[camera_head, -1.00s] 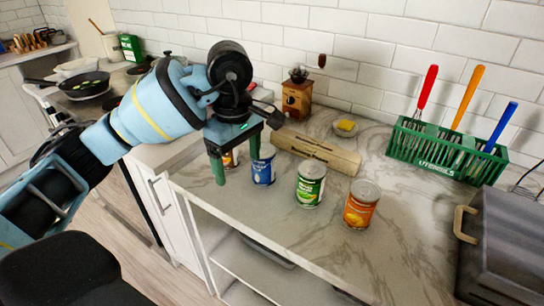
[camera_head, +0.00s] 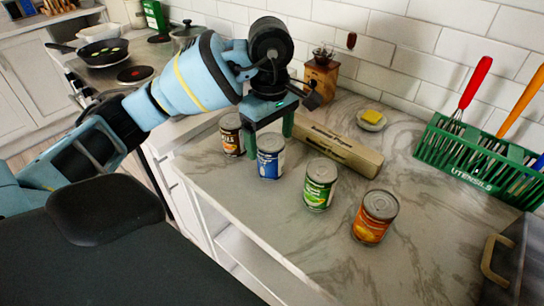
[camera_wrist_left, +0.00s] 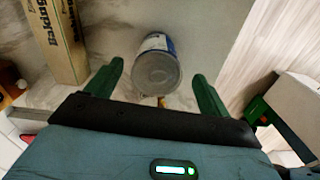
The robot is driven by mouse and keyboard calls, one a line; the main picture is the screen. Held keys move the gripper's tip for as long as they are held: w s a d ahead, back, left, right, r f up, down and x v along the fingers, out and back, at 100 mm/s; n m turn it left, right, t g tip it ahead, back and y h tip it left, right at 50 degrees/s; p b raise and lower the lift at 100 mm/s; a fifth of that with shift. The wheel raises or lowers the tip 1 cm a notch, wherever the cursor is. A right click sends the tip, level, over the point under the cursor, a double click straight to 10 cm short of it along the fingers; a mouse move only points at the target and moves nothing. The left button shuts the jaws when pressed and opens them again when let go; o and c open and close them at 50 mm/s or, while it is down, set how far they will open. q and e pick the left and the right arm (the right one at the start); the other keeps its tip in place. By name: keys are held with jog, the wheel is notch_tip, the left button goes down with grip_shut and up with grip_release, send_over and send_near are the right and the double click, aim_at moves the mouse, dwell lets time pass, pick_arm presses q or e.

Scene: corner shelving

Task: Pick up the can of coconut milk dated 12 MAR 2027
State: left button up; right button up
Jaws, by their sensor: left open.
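Several cans stand upright in a row on the marble counter: a dark brown and orange one (camera_head: 232,136), a blue and white one (camera_head: 271,160), a green one (camera_head: 319,187) and an orange one (camera_head: 373,220). Their print is too small to read, so I cannot tell which is coconut milk or see any date. My left gripper (camera_head: 270,132) is open and empty, its fingers pointing down close to the blue can. In the left wrist view the blue can (camera_wrist_left: 156,72) appears between the two spread green fingers, its grey lid facing the camera. My right gripper is not in view.
A long baking paper box (camera_head: 338,149) lies just behind the cans. A coffee grinder (camera_head: 321,76), a small dish with a yellow piece (camera_head: 371,119) and a green utensil rack (camera_head: 470,160) stand farther back. The counter's front edge runs close to the cans.

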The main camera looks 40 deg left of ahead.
pick_arm(q)
jog(key=shift+w+a+f, duration=0.1)
jog(key=shift+w+f, duration=0.05)
jog(key=shift+f, duration=2.5)
jog(key=c, duration=1.3)
jog(key=shift+r, duration=0.1)
jog(key=shift+w+r, duration=0.1)
jog(key=shift+r, duration=0.4)
notch_tip(320, 180, up, 2)
jog(key=shift+r, duration=0.1)
jog(key=s+d, duration=0.1)
jog(key=s, duration=0.4)
jog(key=s+d+r, duration=0.1)
jog(key=s+d, duration=0.1)
jog(key=s, duration=0.3)
jog(key=s+d, duration=0.2)
jog(key=s, duration=0.3)
jog(key=shift+s+r, duration=0.2)
jog(key=shift+r, duration=0.1)
